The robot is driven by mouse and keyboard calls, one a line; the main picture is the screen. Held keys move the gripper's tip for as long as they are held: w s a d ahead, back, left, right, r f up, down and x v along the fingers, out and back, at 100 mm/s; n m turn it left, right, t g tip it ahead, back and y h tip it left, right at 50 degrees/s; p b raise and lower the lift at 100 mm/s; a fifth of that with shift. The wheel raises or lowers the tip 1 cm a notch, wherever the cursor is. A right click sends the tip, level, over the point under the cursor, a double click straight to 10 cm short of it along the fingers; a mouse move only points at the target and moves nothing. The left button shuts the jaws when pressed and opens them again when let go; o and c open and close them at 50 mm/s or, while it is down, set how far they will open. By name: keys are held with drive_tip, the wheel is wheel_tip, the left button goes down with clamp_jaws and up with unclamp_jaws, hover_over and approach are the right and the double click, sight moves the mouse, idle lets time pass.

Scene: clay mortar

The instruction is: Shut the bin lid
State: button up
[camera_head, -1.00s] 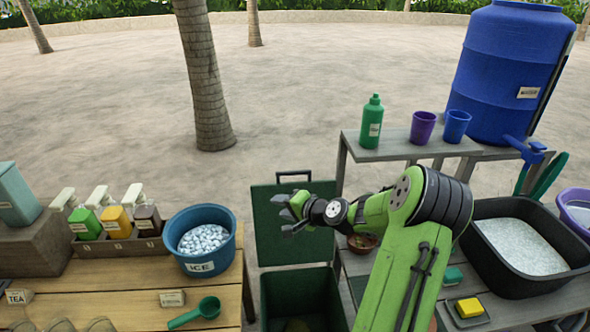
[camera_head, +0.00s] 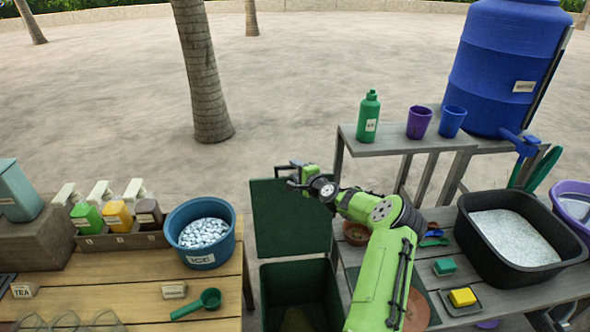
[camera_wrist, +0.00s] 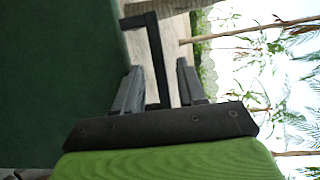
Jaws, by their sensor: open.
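The green bin (camera_head: 303,277) stands on the floor between the two tables, with its mouth open. Its dark green lid (camera_head: 292,228) stands upright behind the mouth. My gripper (camera_head: 288,176) is at the lid's top edge, by the black handle. In the wrist view the lid (camera_wrist: 62,70) fills the left side. The black bar handle (camera_wrist: 155,60) reaches between my two open fingers (camera_wrist: 160,88). Whether a finger touches the handle I cannot tell. In the head view my gripper hides part of the handle.
A blue ice bucket (camera_head: 174,222) sits on the left wooden table (camera_head: 130,287), close to the bin. My arm crosses over the right table, where a black tub (camera_head: 566,254) and a yellow sponge (camera_head: 462,297) stand. Sandy floor (camera_head: 300,90) lies clear behind the lid.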

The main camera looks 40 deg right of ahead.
drive_tip(key=shift+w+d+f, duration=0.1)
drive_tip(key=shift+w, duration=0.35)
clamp_jaws()
